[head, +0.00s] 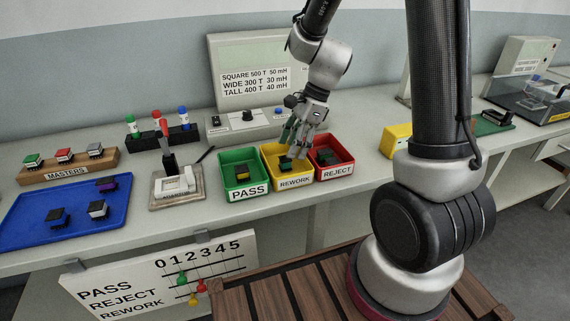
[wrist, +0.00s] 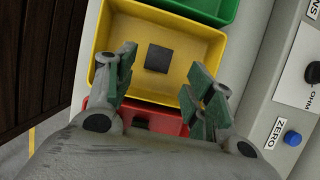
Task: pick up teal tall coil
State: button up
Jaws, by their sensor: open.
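A small dark block, which may be the teal tall coil (head: 285,163), lies in the yellow REWORK bin (head: 272,173). In the wrist view a dark square top (wrist: 158,58) shows on the floor of the yellow bin (wrist: 182,40); its teal colour is not clear there. My gripper (head: 298,138) is above the yellow bin, pointing down. In the wrist view my gripper (wrist: 162,70) is open and empty, its green-padded fingers to the left and right of the dark square. The gap in height between fingertips and block is hard to tell.
The green PASS bin (head: 241,167) and red REJECT bin (head: 343,168) flank the yellow bin; the red one holds a dark item (head: 326,158). The meter (head: 252,118) stands behind. A blue tray (head: 75,232) with several coils is at left.

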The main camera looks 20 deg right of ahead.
aim_at(285, 158)
jog(key=x, duration=0.4)
jog(key=shift+s+a+r, duration=0.1)
jog(key=shift+s+a, duration=0.1)
jog(key=shift+a, duration=0.15)
jog(key=shift+a+f, duration=0.15)
jog(key=shift+f, duration=0.3)
jog(key=c, duration=1.1)
